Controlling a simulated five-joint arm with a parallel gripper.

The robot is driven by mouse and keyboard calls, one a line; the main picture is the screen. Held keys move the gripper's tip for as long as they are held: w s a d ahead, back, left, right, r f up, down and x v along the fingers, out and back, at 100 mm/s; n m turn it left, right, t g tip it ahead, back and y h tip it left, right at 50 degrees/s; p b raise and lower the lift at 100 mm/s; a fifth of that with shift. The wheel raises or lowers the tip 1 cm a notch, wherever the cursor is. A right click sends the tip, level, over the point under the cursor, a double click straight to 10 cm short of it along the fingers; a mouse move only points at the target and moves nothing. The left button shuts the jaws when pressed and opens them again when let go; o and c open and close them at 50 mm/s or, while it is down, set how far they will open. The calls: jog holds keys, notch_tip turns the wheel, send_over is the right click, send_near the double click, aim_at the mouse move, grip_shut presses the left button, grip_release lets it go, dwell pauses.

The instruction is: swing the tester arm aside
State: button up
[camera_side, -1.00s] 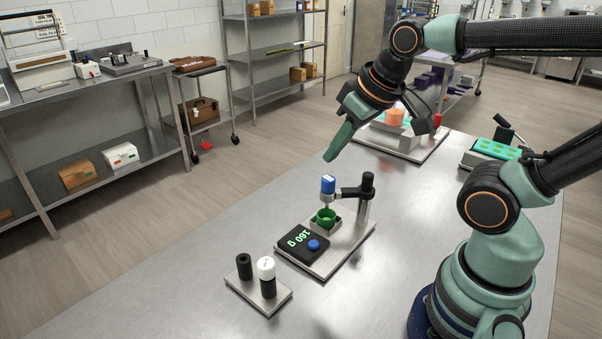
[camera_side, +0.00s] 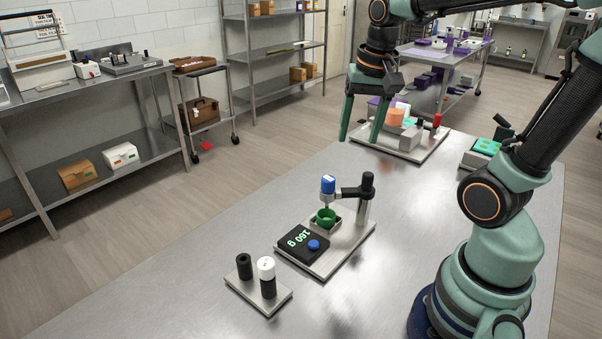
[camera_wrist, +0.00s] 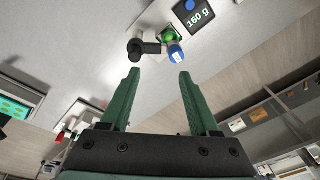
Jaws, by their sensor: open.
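The tester (camera_side: 347,245) stands on a plate on the steel table in the side view, with a black post and a short black arm (camera_side: 350,193). The arm reaches left and carries a blue-topped probe (camera_side: 328,186) over a green cup (camera_side: 326,217). A display (camera_side: 302,243) reads 160 g. My gripper (camera_side: 359,142) is open and empty, fingers pointing down, above and behind the tester. The wrist view shows the open green fingers (camera_wrist: 158,72), with the tester arm (camera_wrist: 148,46), blue probe (camera_wrist: 176,53) and display (camera_wrist: 198,14) beyond their tips, apart from them.
A small plate (camera_side: 243,288) with a black cylinder and a white-topped one stands at the front left. A fixture (camera_side: 412,154) with orange and teal parts is at the back, and a tray of green moulds (camera_side: 487,147) at the right. The table's left part is clear.

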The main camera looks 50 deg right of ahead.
aim_at(368, 173)
jog(key=d+m+g, duration=0.2)
jog(key=d+m, duration=0.3)
jog(key=shift+y, duration=0.3)
jog(key=f, duration=1.2)
jog(key=shift+s+f, duration=0.3)
jog(key=shift+s, duration=0.05)
grip_shut()
